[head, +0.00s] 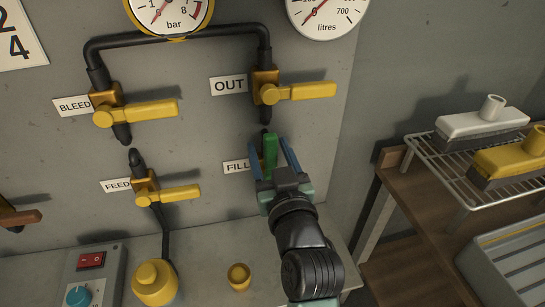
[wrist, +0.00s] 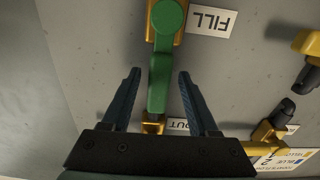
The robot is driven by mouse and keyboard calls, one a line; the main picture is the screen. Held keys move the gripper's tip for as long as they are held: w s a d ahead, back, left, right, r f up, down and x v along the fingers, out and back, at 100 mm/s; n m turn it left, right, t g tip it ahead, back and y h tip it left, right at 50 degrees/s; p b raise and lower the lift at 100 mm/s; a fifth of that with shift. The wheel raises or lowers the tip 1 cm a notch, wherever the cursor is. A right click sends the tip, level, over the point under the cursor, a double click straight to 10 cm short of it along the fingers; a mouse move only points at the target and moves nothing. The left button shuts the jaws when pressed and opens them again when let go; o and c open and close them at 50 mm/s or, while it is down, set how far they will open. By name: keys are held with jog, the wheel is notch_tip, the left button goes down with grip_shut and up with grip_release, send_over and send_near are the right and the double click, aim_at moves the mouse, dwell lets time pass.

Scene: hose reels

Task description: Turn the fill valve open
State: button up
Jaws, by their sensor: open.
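The fill valve has a green lever (head: 270,152), standing upright in line with its pipe beside the FILL label (head: 236,166). In the wrist view the green lever (wrist: 158,88) runs from its round hub at the top down between my fingers. My gripper (head: 269,146) is at the lever, with one blue finger on each side of it. In the wrist view my gripper (wrist: 159,75) is open, with a gap between the lever and each finger. In the head view my gripper hides the valve body and the lower lever.
Yellow levers for OUT (head: 305,91), BLEED (head: 145,111) and FEED (head: 175,196) lie roughly level on the panel. A black pipe (head: 180,38) runs above. Brushes sit on a wire rack (head: 440,165) on the wooden shelf at right.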

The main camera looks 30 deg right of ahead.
jog(key=v, duration=1.3)
jog(key=shift+b, duration=0.4)
jog(key=shift+f, duration=0.1)
